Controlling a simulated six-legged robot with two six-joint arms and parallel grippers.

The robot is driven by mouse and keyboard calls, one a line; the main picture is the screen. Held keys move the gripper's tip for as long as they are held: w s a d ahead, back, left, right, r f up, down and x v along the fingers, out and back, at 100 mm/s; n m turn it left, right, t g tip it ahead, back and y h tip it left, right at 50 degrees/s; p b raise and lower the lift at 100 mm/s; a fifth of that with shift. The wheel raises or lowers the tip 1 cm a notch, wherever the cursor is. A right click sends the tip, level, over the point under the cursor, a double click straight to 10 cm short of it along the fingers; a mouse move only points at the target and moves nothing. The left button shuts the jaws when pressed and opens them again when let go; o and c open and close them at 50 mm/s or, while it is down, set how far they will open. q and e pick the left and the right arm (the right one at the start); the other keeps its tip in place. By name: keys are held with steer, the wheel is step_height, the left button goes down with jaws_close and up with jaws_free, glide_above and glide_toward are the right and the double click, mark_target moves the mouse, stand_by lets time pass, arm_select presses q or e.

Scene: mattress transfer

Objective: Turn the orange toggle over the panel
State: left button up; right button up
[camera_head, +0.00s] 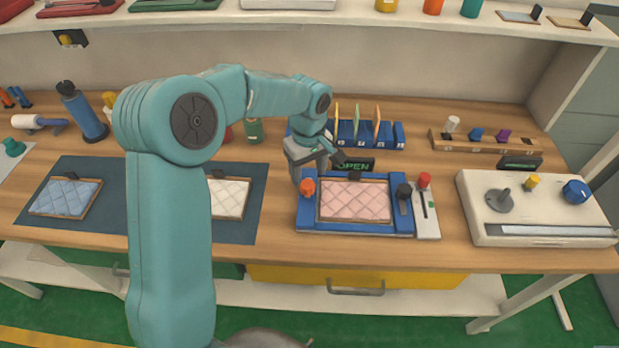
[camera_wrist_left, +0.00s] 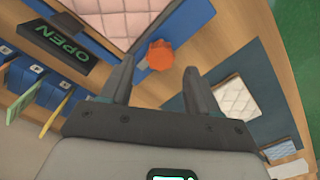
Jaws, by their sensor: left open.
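The orange toggle (camera_head: 308,186) sits at the left side of a blue frame (camera_head: 350,228) that holds a pink quilted panel (camera_head: 355,202). A black toggle (camera_head: 404,191) is on the frame's right side. My left gripper (camera_head: 314,170) is open and empty above the frame's left back corner, close to the orange toggle. In the left wrist view, the orange toggle (camera_wrist_left: 160,55) shows between and just beyond the open fingertips (camera_wrist_left: 158,68). Contact cannot be told. My right gripper is not in view.
An OPEN sign (camera_head: 355,165) and a blue rack (camera_head: 370,140) with upright cards stand behind the frame. A red-knobbed slider (camera_head: 426,205) is right of it, then a white control box (camera_head: 535,210). A dark mat (camera_head: 110,225) with quilted pieces lies left.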

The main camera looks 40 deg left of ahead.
mark_target(308, 184)
arm_select(q)
steer(key=f, duration=0.3)
steer(key=shift+s+a+f, duration=0.1)
steer(key=shift+s+f, duration=0.1)
steer(key=shift+f, duration=0.1)
steer(key=shift+w+f, duration=0.25)
steer(key=shift+f, duration=0.1)
steer(key=shift+s, duration=0.2)
steer(key=shift+w, duration=0.1)
steer(key=c, duration=1)
